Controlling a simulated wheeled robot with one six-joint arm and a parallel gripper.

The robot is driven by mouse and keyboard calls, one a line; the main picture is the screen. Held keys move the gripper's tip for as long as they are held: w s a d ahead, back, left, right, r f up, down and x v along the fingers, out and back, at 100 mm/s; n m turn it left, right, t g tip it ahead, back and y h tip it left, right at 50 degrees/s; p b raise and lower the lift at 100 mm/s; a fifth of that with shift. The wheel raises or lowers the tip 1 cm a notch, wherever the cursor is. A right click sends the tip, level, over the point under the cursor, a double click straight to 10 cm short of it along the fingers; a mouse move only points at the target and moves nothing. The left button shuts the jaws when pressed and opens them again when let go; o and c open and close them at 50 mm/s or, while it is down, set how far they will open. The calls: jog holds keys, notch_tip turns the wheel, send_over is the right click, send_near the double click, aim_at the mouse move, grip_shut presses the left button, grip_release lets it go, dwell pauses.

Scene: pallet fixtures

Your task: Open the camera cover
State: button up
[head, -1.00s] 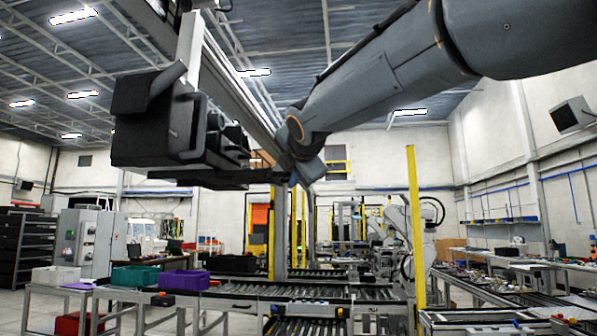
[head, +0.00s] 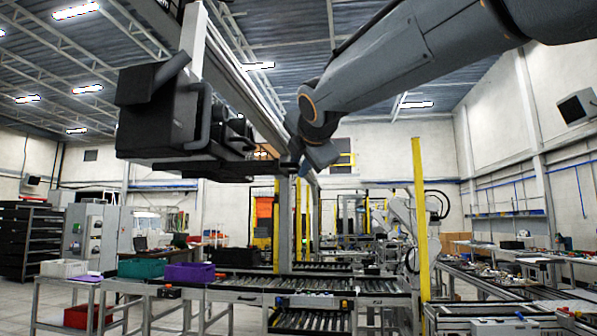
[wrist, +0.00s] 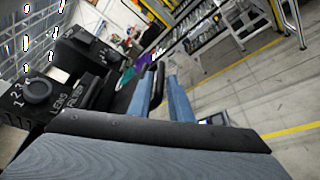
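A dark box-shaped camera housing (head: 158,125) hangs from an overhead beam at the upper left of the head view. A curved handle shows on its side, and a flat dark plate (head: 225,174) lies under it. In the wrist view the housing (wrist: 88,55) is at the left, with a round knob (wrist: 38,90) and white lettering including "LENS" and "VALVE". My gripper (head: 303,170) is near the plate's right end. In the wrist view its blue fingers (wrist: 163,92) are apart, with a dark narrow piece between them. I cannot tell whether they touch it.
Below stand a roller conveyor (head: 260,288) and a table with a green bin (head: 141,268) and a purple bin (head: 190,272). A yellow post (head: 420,220) rises at the right. A cluttered bench (head: 500,270) runs along the right.

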jog(key=shift+b+v, duration=0.75)
jog(key=shift+v, duration=1.95)
